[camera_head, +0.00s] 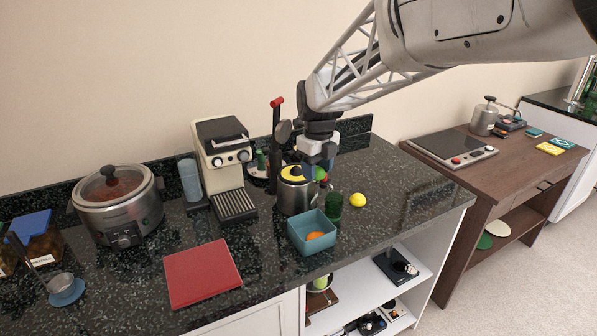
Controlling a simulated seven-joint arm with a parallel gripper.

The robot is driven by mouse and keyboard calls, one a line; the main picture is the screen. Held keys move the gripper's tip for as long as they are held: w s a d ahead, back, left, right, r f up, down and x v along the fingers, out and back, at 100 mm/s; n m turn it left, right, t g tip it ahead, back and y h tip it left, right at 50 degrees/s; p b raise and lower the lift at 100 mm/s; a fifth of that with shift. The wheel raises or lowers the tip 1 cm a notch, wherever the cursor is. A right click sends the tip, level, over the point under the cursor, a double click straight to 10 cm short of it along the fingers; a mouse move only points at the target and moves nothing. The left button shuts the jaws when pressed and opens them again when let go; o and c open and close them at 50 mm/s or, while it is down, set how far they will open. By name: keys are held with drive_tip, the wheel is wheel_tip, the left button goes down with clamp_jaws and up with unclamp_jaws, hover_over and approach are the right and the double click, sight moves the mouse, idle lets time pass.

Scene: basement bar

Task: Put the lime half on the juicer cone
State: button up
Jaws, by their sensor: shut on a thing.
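My gripper (320,167) points down over the back of the dark counter, just right of a steel pot-like body (293,198) with a yellow and dark top. That body looks like the juicer, but its cone is not clear at this size. My gripper is shut on a small green thing (320,174), seemingly the lime half, mostly hidden by the fingers. It looks apart from the steel body's top, though depth is hard to judge. A tall dark lever with a red end (277,103) stands behind.
A teal square bin (298,238) holding something orange, a dark green cup (334,207) and a yellow ball-like fruit (358,200) stand close by. An espresso machine (222,155) is left. The counter's right end is clear.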

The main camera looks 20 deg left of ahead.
drive_tip(key=shift+s+a+f+m, duration=0.1)
drive_tip(key=shift+s+f+m, duration=0.1)
drive_tip(key=shift+s+m, duration=0.4)
drive_tip(key=shift+s+a+f+m, duration=0.15)
drive_tip(key=shift+s+m, duration=0.2)
drive_tip(key=shift+s, duration=0.45)
drive_tip(key=shift+s+d+f+m, duration=0.1)
drive_tip(key=shift+s+f+m, duration=0.1)
drive_tip(key=shift+s+m, duration=0.4)
drive_tip(key=shift+a, duration=0.1)
hover_over(297, 172)
drive_tip(key=shift+s+d+f, duration=0.2)
drive_tip(key=shift+s+f, duration=0.2)
drive_tip(key=shift+f, duration=0.3)
drive_tip(key=shift+w+a, duration=0.15)
drive_tip(key=shift+w, duration=0.15)
drive_tip(key=shift+f, duration=1.8)
drive_tip(key=shift+f, duration=0.15)
drive_tip(key=o, duration=1)
drive_tip(key=shift+c, duration=0.2)
